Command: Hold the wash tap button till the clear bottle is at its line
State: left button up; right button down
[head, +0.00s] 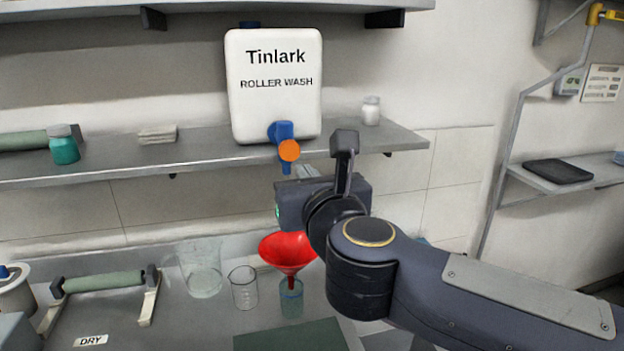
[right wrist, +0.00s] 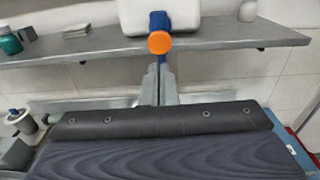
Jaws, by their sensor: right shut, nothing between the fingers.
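A white tank (head: 274,95) marked "Tinlark ROLLER WASH" stands on the shelf. Its blue tap (head: 283,130) carries an orange round button (head: 289,150), which also shows in the right wrist view (right wrist: 159,43). My right gripper (head: 303,171) is shut and empty, just below and right of the button. In the right wrist view its fingertips (right wrist: 157,69) point toward the button; I cannot tell whether they touch. A red funnel (head: 287,250) sits in the small clear bottle (head: 291,300) on the bench below. The bottle looks bluish; its line and liquid level are too small to read.
A large clear beaker (head: 201,272) and a smaller beaker (head: 243,288) stand left of the bottle. A green roller (head: 103,282) on a stand is at the left. A teal jar (head: 64,147) and a white jar (head: 371,111) are on the shelf (head: 200,152).

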aim_at(293, 148)
jog(key=p+x, duration=0.1)
jog(key=x, duration=0.7)
jog(key=shift+w, duration=0.1)
jog(key=shift+w+a, duration=0.1)
jog(key=shift+w, duration=0.05)
jog(key=shift+x, duration=0.8)
jog(key=shift+r, duration=0.25)
jog(key=shift+w+d+r, duration=0.1)
jog(key=shift+d, duration=0.2)
dwell(5.6)
